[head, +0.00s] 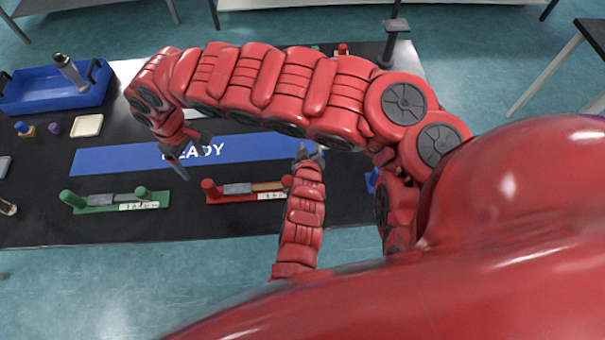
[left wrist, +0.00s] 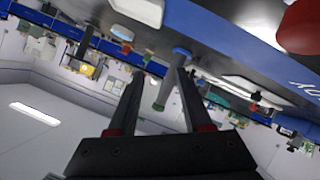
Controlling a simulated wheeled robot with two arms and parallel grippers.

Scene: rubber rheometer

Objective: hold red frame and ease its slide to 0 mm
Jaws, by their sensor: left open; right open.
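The red frame (head: 232,198) lies on the black bench mat near the front edge. It has a red post (head: 210,188) at its left end and another red knob at its right end. A grey slide block (head: 237,188) sits between them, left of centre, with a printed label strip in front whose reading is too small to make out. My left gripper (head: 308,150) is open and empty, above and behind the frame's right end. My right gripper (head: 184,160) is open and empty, behind and left of the frame. In the left wrist view my left gripper (left wrist: 158,80) shows parted fingers.
A green frame (head: 100,208) lies to the left. A blue "READY" panel (head: 110,160) lies behind both. A blue tray (head: 40,98) with a metal cylinder stands at the back left. My right arm arches over the bench and hides its middle.

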